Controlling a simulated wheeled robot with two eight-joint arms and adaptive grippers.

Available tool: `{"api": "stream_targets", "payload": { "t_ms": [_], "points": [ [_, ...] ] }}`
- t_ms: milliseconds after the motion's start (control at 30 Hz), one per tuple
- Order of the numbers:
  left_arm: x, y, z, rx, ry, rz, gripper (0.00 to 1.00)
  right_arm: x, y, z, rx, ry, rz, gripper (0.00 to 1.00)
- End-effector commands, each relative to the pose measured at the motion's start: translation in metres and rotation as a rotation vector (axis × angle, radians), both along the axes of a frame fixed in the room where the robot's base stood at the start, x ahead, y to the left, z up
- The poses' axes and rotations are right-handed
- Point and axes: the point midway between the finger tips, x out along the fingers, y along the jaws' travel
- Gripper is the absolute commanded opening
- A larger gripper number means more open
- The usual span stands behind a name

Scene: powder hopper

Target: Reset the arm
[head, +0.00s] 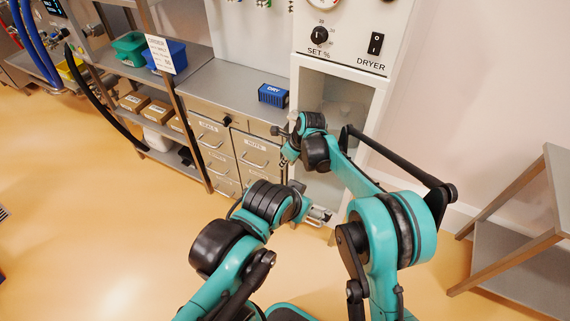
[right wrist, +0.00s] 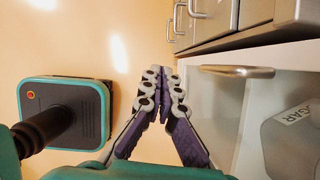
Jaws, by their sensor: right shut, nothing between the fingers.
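My right gripper (right wrist: 164,76) is shut and empty in the right wrist view, its grey-and-purple fingers meeting at the tips. They are above the tan floor, left of the cabinet fronts. In the head view the right gripper (head: 284,168) is small and partly hidden by its own wrist, in front of the drawers. My left gripper (head: 320,215) is low in the middle of the head view, mostly hidden behind its arm. Its fingers are too small to tell open from shut.
The dryer (head: 350,45) stands behind the arms. Left of it is a counter (head: 222,84) with a blue DRY box (head: 272,95) above drawers. A shelf rack with bins is further left, and a metal table (head: 520,250) stands right.

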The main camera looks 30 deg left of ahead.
Motion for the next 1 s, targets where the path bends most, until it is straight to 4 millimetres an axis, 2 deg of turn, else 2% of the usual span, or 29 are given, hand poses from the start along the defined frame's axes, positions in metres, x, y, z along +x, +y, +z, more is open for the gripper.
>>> {"api": "stream_targets", "payload": {
  "t_ms": [33, 133, 433, 567, 667, 800, 867, 1000],
  "points": [
    [0.0, 0.0, 0.004, 0.0, 0.0, 0.0, 1.0, -0.002, -0.001, 0.009, 0.0, 0.0, 0.0, 0.0],
    [0.0, 0.0, 0.007, 0.0, 0.0, 0.0, 1.0, -0.006, -0.002, 0.017, 0.0, -0.001, 0.0, 0.0],
    [0.0, 0.0, 0.007, 0.0, 0.0, 0.0, 1.0, -0.008, -0.004, 0.023, 0.0, -0.003, 0.002, 0.0],
    [0.0, 0.0, 0.007, 0.0, 0.0, 0.0, 1.0, 0.0, -0.026, 0.041, -0.004, -0.048, 0.045, 0.0],
    [0.0, 0.0, 0.007, 0.0, 0.0, 0.0, 1.0, 0.011, -0.069, 0.071, -0.019, -0.133, 0.134, 0.0],
    [0.0, 0.0, 0.007, 0.0, 0.0, 0.0, 1.0, 0.016, -0.152, 0.121, -0.07, -0.293, 0.311, 0.0],
    [0.0, 0.0, 0.007, 0.0, 0.0, 0.0, 1.0, 0.013, -0.188, 0.138, -0.103, -0.361, 0.393, 0.0],
    [0.0, 0.0, 0.007, 0.0, 0.0, 0.0, 1.0, -0.005, -0.27, 0.17, -0.201, -0.505, 0.587, 0.0]
  ]
}}
